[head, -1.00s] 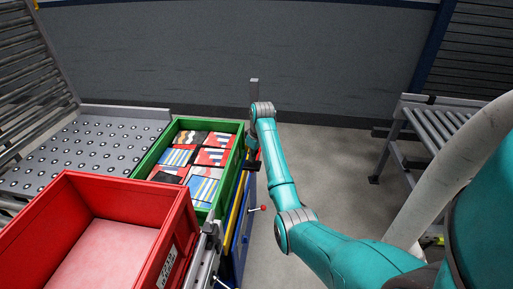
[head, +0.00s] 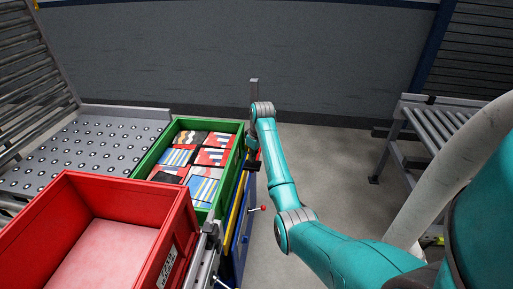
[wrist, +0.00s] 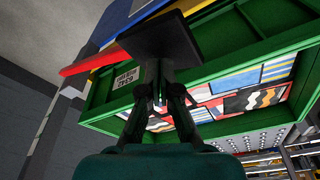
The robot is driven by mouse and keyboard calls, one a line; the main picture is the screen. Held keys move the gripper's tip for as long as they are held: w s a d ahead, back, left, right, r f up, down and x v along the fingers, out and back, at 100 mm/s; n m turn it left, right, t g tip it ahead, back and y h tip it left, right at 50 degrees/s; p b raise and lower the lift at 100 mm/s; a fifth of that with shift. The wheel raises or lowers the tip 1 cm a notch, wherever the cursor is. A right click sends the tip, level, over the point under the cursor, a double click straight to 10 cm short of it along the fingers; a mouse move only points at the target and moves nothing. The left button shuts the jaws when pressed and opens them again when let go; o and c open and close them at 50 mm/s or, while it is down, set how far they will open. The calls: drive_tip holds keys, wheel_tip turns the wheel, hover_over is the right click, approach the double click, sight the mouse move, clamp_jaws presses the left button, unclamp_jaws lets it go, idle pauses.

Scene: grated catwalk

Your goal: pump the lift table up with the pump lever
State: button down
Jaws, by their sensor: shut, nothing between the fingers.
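The lift table (head: 243,230) shows as a narrow strip of blue and yellow edges right of the crates, seen steeply from above. A short lever with a red knob (head: 263,208) sticks out from its right side. In the wrist view a red bar (wrist: 88,63) runs beside a dark block (wrist: 160,36); I cannot tell whether this bar is the pump lever. My gripper (wrist: 160,98) is shut and empty, its fingers close to the dark block. I cannot tell whether they touch it. In the head view my arm hides most of the gripper.
A green crate (head: 241,143) holds several patterned boxes, left of my wrist. A red crate (head: 180,222) stands nearer. A ball-transfer table (head: 75,150) is at left, a roller conveyor (head: 432,122) at right. Grey floor (head: 335,165) between is clear, with a wall behind.

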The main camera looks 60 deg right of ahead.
wheel_tip(320, 180, down, 23)
wheel_tip(320, 180, up, 23)
drive_tip(key=shift+f, duration=0.1)
idle(1.5)
idle(3.7)
